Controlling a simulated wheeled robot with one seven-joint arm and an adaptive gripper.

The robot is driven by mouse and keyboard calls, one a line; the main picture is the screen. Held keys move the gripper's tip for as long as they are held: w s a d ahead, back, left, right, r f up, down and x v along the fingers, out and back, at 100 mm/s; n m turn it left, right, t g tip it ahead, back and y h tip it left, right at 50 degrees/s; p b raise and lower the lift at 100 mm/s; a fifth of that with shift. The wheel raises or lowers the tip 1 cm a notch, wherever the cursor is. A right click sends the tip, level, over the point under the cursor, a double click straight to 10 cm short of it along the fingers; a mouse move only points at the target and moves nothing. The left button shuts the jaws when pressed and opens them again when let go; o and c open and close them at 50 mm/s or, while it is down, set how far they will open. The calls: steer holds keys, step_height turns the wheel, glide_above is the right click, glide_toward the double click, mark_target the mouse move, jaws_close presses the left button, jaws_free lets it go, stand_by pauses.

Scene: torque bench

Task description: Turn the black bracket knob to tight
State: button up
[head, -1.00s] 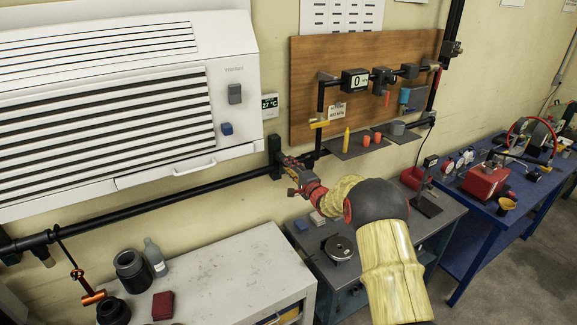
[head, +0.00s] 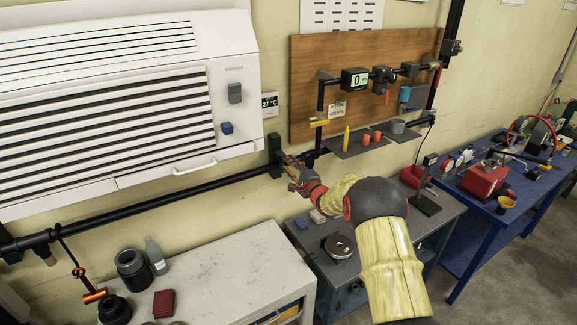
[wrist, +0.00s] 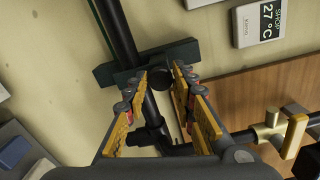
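The dark green-black bracket (wrist: 118,72) clamps the black pipe (wrist: 119,30) against the wall in the wrist view. Its round black knob (wrist: 161,75) faces the camera. My gripper (wrist: 160,80) is open, with its yellow-padded fingers on either side of the knob; I cannot tell whether they touch it. In the head view, my gripper (head: 287,162) is at the bracket (head: 274,147) on the wall pipe, and the knob is hidden behind the fingers.
A brass-coloured valve with a yellow handle (wrist: 292,136) is right of my fingers. The wooden board (head: 310,60) with a gauge (head: 355,80) is above right. A small shelf (head: 355,143) holds a yellow bottle and red cups. A grey cabinet (head: 230,270) stands below.

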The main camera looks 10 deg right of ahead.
steer(key=o, duration=0.4)
steer(key=v, duration=1.2)
